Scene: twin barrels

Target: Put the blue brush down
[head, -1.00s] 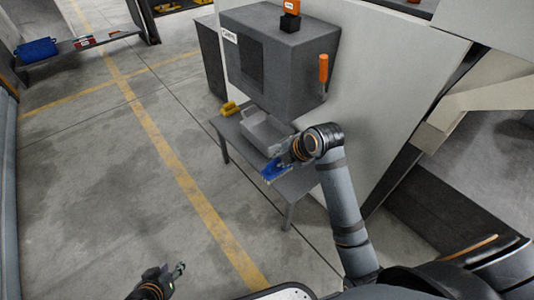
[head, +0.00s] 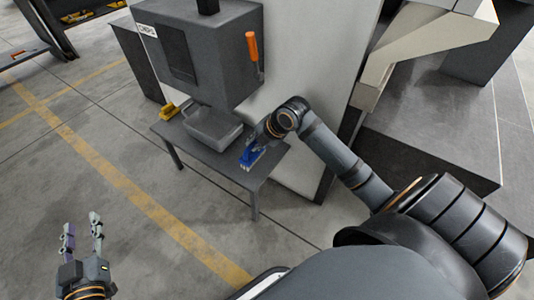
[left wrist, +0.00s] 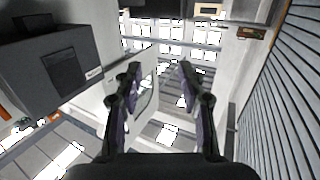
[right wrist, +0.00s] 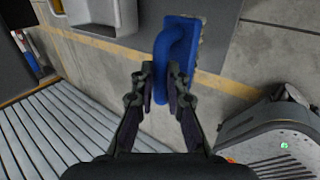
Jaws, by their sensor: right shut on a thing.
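The blue brush (head: 249,156) is held by my right gripper (head: 258,142) at the right end of the small grey table (head: 222,164). In the right wrist view the fingers of my right gripper (right wrist: 162,92) are closed around the handle of the blue brush (right wrist: 176,50). Its bristles face away from the fingers. In the head view it overlaps the tabletop; I cannot tell whether it touches it. My left gripper (head: 81,225) is open and empty over the floor at lower left; its spread fingers also show in the left wrist view (left wrist: 160,85).
A grey bin (head: 213,128) stands on the table, left of the blue brush. A yellow brush (head: 169,111) lies at the table's far left. A grey machine box with an orange handle (head: 252,52) hangs above. Open floor (head: 90,150) lies left of the table.

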